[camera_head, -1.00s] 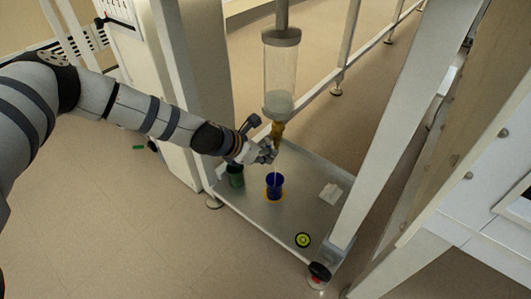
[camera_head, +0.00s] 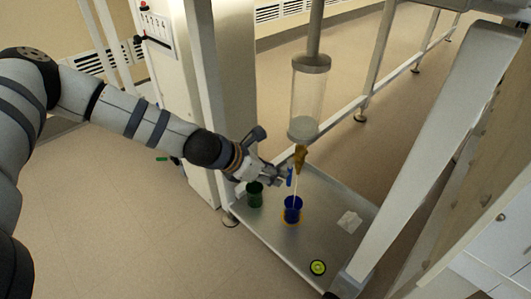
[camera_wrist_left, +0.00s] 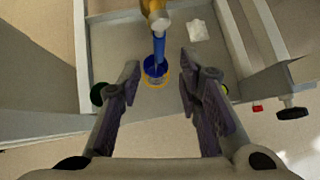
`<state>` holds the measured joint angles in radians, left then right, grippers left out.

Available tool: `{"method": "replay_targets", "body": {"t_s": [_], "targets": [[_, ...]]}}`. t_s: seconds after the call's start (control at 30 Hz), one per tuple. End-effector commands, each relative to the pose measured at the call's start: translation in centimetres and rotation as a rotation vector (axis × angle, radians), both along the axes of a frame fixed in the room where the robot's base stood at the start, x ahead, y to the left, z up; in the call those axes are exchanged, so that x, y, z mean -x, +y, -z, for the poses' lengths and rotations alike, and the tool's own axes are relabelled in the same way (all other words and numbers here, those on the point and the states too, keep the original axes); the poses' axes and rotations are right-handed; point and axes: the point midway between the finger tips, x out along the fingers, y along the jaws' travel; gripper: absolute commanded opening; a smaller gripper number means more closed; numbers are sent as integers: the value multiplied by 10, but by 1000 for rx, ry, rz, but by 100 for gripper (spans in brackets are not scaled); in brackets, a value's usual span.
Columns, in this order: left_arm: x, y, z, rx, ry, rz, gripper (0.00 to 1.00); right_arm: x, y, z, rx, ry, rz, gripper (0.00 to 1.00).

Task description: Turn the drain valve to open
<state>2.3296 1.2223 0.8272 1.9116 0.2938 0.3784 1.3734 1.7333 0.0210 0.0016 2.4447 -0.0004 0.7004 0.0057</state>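The drain valve has a brass body (camera_head: 300,158) under a clear cylinder (camera_head: 308,100); the body also shows in the left wrist view (camera_wrist_left: 155,20). Its blue handle (camera_head: 290,177) points down along the valve, and the handle also shows in the left wrist view (camera_wrist_left: 158,47). A thin pale stream (camera_head: 296,192) runs from the valve into a blue cup (camera_head: 293,209). My left gripper (camera_head: 278,176) is open and empty, just left of the handle. In the left wrist view its fingers (camera_wrist_left: 158,85) are apart, with the handle beyond them. My right gripper is out of view.
The blue cup stands on a yellow ring on a metal shelf (camera_head: 270,232). A green cup (camera_head: 254,194) stands to its left, a white cloth (camera_head: 349,222) to its right. A yellow-green disc (camera_head: 317,267) lies near the front. White frame posts border the shelf.

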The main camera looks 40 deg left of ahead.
Motion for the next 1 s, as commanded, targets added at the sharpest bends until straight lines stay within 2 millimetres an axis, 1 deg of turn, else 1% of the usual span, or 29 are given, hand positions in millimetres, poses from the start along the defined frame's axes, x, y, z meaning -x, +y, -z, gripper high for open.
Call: {"method": "replay_targets", "body": {"t_s": [0.03, 0.1, 0.2, 0.3, 1.0], "targets": [[7, 3, -11, 3, -6, -4, 32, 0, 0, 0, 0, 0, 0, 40], [17, 6, -21, 2, -5, -5, 32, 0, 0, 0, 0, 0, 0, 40], [26, 9, -28, 1, -3, -4, 32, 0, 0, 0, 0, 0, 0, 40], [31, 9, -32, 1, -2, -1, 32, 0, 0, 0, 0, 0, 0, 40], [32, 9, -33, 1, 0, 1, 32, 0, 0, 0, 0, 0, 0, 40]]}}
